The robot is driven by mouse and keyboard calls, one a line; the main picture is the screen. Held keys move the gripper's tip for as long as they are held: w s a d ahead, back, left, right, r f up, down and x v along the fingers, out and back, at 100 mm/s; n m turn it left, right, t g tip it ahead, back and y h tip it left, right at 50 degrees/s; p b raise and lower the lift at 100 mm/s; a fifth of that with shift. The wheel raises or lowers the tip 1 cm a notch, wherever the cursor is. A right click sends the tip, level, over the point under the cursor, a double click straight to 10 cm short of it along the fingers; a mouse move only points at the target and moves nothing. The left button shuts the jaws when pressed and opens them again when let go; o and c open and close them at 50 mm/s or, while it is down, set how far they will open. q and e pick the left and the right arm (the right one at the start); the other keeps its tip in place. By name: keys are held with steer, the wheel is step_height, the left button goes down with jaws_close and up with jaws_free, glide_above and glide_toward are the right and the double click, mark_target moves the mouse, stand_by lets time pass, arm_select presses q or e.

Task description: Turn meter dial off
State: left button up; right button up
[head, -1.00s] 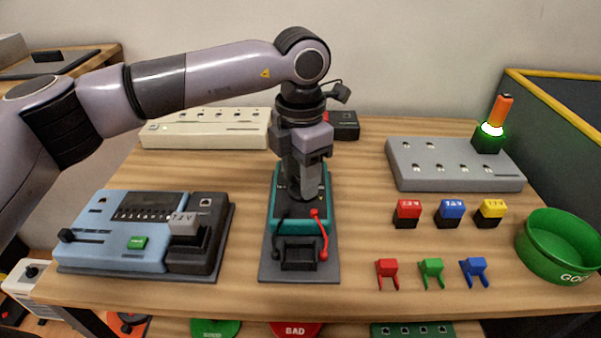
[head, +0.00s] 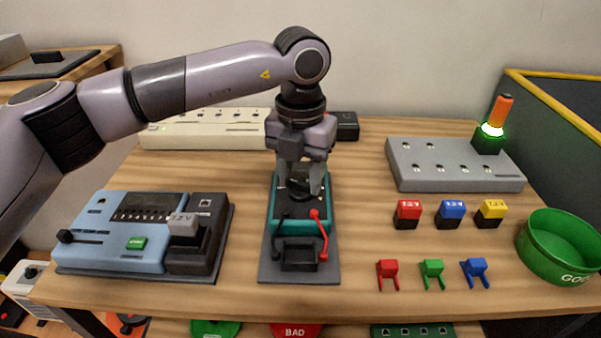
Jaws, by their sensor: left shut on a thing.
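The meter (head: 285,221) is a teal-edged device with a dark face on a grey base plate at the middle of the table. A black lead and a red lead (head: 323,238) run from its front to a small black block. My left gripper (head: 302,191) points down over the meter's face, its fingers on either side of the dark dial (head: 300,183), and is shut on it. The fingers and wrist hide part of the dial, and I cannot read its setting. My right gripper is not in view.
A blue and black device (head: 120,255) stands to the left. A grey panel (head: 420,180) with a lit green and orange lamp is at the back right. Coloured blocks, clips and a green bowl (head: 560,265) lie at right. A cream strip (head: 190,132) stands behind.

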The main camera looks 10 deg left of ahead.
mark_target(301, 183)
arm_select(q)
steer(key=shift+r, duration=0.1)
stand_by(0.3)
steer(key=o, duration=1.1)
steer(key=shift+c, duration=0.2)
step_height(301, 183, up, 7)
steer(key=shift+r+p, duration=0.1)
steer(key=shift+p, duration=0.35)
